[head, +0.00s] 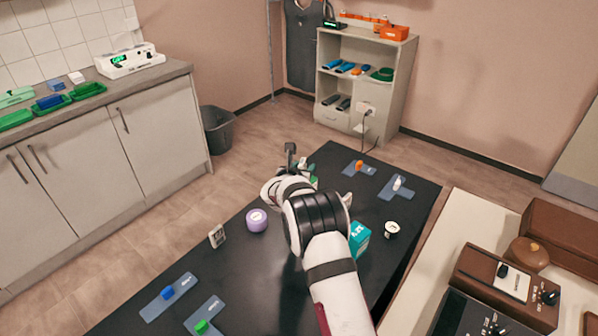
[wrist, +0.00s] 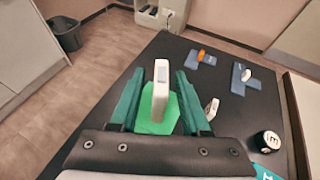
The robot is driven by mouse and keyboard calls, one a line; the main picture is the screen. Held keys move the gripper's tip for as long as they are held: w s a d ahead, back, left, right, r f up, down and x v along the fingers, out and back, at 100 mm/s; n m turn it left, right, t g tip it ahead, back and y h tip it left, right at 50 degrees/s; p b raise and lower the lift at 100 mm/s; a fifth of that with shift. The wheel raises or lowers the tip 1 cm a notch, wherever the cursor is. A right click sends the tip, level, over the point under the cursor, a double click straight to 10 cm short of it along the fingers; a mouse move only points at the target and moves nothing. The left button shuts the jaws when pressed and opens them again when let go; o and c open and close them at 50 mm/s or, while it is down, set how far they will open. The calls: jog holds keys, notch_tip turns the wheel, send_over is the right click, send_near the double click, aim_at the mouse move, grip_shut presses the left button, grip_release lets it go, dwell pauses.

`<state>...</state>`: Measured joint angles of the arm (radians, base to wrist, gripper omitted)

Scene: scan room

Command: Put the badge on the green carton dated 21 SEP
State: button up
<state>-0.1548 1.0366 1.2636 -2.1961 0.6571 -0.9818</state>
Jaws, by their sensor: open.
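In the wrist view my gripper (wrist: 160,76) is open, its two green fingers on either side of a small upright white block with a grey face, which may be the badge (wrist: 161,92). A gap shows on both sides of it. It stands over a flat green surface (wrist: 148,123), perhaps the top of a green carton; I see no date on it. In the head view my gripper (head: 291,160) is over the dark table and hides most of this. A teal-green carton (head: 359,240) with white marks stands right of my arm; its date is unreadable.
Another small white item (wrist: 212,108) is right of my fingers. A counter (head: 140,95) stands left.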

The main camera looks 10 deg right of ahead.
jog(key=v, duration=1)
jog(key=s+d+r+m+g+h, duration=0.2)
jog(key=s+d+r+m+g, duration=0.2)
jog(key=s+d+m, duration=0.5)
jog(key=s+d+r+m+g+h, duration=0.1)
jog(key=s+d+r+m+g, duration=0.35)
jog(key=s+m, duration=0.65)
jog(key=s+f+m+g+y, duration=0.25)
jog(key=s+m, duration=0.35)
jog(key=s, duration=0.7)
jog(key=s+a+f+m+g+y, duration=0.1)
jog(key=s+a+m+y, duration=0.6)
jog(key=s+a+m, duration=0.4)
jog(key=s+a, duration=0.2)
jog(key=s, duration=0.1)
jog(key=shift+s+a+f+g, duration=0.25)
jog(key=shift+a+f+g, duration=0.05)
jog(key=shift+f, duration=0.05)
